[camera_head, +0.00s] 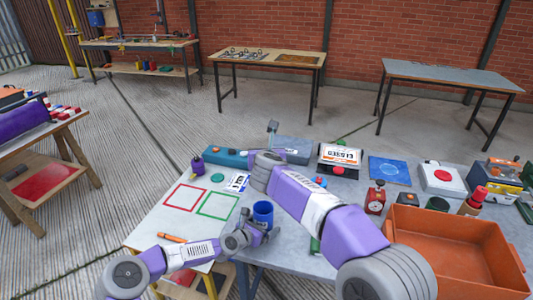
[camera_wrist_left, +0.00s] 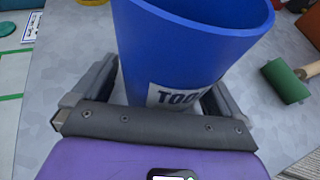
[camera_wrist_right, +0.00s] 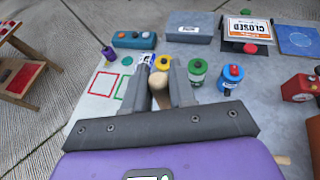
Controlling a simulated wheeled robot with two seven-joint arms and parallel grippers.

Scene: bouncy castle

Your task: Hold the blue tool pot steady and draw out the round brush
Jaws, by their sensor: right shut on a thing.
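The blue tool pot (camera_head: 263,212) stands on the near part of the table. In the head view nothing shows sticking out of it. In the left wrist view the pot (camera_wrist_left: 195,45) with its white label stands between the fingers of my left gripper (camera_wrist_left: 160,95), which are spread on either side of it; contact is unclear. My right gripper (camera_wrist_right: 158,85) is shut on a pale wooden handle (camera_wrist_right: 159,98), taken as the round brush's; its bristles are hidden. My right gripper is beyond the pot, and my forearm hides its fingertips in the head view.
Yellow (camera_wrist_right: 165,62), green (camera_wrist_right: 197,70) and blue (camera_wrist_right: 230,76) jars stand on the table. Red (camera_head: 185,197) and green (camera_head: 217,206) outlined squares lie left of the pot. An orange tray (camera_head: 460,225) is at right. A green-headed tool (camera_wrist_left: 286,82) lies right of the pot.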

